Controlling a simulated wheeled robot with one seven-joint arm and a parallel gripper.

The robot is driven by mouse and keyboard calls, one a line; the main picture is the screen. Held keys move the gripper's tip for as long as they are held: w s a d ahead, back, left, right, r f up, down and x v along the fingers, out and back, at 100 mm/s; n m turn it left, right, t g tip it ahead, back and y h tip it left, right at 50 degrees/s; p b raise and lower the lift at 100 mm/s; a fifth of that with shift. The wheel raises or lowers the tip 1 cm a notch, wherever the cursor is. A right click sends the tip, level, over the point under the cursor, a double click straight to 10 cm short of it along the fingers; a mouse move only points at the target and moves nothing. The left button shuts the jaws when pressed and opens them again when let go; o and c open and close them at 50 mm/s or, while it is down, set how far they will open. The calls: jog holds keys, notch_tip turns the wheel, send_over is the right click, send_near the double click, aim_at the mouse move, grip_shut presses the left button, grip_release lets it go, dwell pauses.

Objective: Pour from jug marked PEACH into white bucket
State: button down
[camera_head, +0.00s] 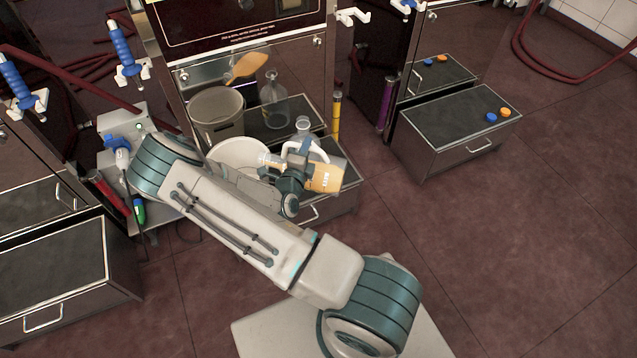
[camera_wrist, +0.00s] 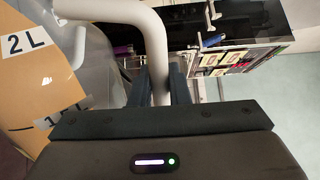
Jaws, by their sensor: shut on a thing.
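A clear jug (camera_head: 325,178) of orange liquid lies tipped nearly on its side, its neck pointing left over the white bucket (camera_head: 232,148). Its label is rotated and I cannot read it. My gripper (camera_head: 298,165) is shut on the jug's white handle. In the wrist view the handle (camera_wrist: 155,45) runs between the fingers of my gripper (camera_wrist: 178,88), and the jug's wall (camera_wrist: 40,75) shows "2 L" at left. The bucket stands on a dark-topped step, partly hidden by my arm. I cannot see whether liquid is falling.
A drawer unit (camera_head: 455,120) with blue and orange caps is at right. A grey box with tools (camera_head: 125,155) is at left. Floor at right is clear.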

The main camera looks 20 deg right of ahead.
aim_at(298, 144)
jog(key=shift+w+a+r+n+p, duration=0.25)
jog(key=shift+w+r+n+p, duration=0.05)
jog(key=shift+r+p, duration=0.4)
jog(key=shift+a, duration=0.1)
jog(key=shift+w+a+r+n+p, duration=0.2)
jog(key=shift+r+n+p, duration=0.1)
jog(key=shift+p, duration=0.2)
jog(key=shift+w+a+r+p, duration=0.15)
jog(key=shift+r+p, duration=0.1)
jog(key=shift+p, duration=0.25)
jog(key=shift+w+a+r+n+p, duration=0.15)
jog(key=shift+a+r+n+p, duration=0.1)
jog(key=shift+n+p, duration=0.2)
